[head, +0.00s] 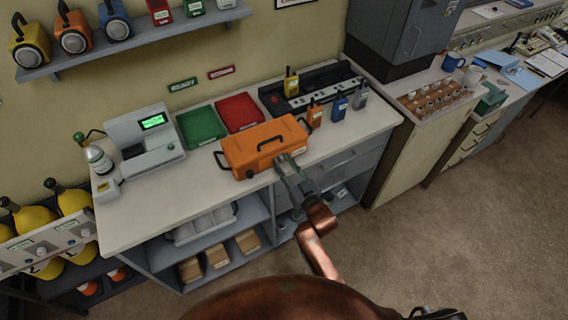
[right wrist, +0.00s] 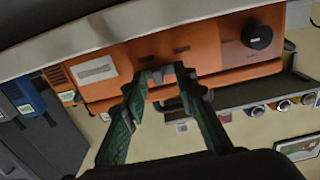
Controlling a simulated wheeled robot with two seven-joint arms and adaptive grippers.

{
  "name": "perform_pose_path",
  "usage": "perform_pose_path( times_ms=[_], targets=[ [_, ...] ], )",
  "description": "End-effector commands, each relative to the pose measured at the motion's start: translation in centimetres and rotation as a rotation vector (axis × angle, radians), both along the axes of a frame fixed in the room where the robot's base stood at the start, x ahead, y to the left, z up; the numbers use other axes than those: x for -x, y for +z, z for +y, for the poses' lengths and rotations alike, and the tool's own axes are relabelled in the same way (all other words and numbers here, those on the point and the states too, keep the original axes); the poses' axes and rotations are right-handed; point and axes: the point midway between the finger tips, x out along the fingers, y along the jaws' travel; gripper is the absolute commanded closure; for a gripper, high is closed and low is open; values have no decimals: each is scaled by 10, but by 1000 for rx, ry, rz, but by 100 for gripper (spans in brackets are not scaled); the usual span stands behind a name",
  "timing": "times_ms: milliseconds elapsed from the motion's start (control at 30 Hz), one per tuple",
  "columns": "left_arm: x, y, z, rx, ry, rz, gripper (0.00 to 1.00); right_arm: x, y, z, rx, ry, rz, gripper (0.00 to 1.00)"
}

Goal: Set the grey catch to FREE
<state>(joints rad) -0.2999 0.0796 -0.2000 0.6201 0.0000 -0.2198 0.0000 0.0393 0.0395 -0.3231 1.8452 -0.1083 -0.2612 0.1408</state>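The orange case (head: 262,148) stands at the front edge of the counter, with a dark handle on top and dark side handles. In the right wrist view its orange front (right wrist: 205,50) shows close up, with a pale label and a black round knob (right wrist: 257,37). A small grey piece (right wrist: 157,76), which looks like the catch, sits at the case's edge between my right fingertips. My right gripper (head: 283,160) reaches the case front; its fingers stand apart on either side of the grey piece. Whether they press on it, and the catch's setting, I cannot tell. My left gripper is not in view.
A green tray (head: 201,125) and a red tray (head: 240,112) lie behind the case. Small radios (head: 339,106) stand to its right, a grey machine (head: 145,140) to its left. Open shelves with boxes (head: 217,256) are below the counter. Carpet is clear at right.

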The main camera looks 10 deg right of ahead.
Motion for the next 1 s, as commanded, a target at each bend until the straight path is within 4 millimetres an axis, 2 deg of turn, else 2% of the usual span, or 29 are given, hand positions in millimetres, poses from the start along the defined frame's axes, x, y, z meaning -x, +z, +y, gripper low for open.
perform_pose_path(
  times_ms=[133, 233, 500, 700, 1000],
  targets=[
    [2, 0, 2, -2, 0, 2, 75, 6, -1, -2, 0, 0, 1, 74],
    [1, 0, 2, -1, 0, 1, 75, 18, -1, -6, 1, 0, 2, 74],
    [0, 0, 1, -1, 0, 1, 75, 72, -2, -23, 2, -1, 4, 74],
    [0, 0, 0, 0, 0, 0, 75, 102, -1, -33, 1, -1, 1, 74],
    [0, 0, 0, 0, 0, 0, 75, 115, 0, -36, 0, 0, 0, 74]
  ],
)
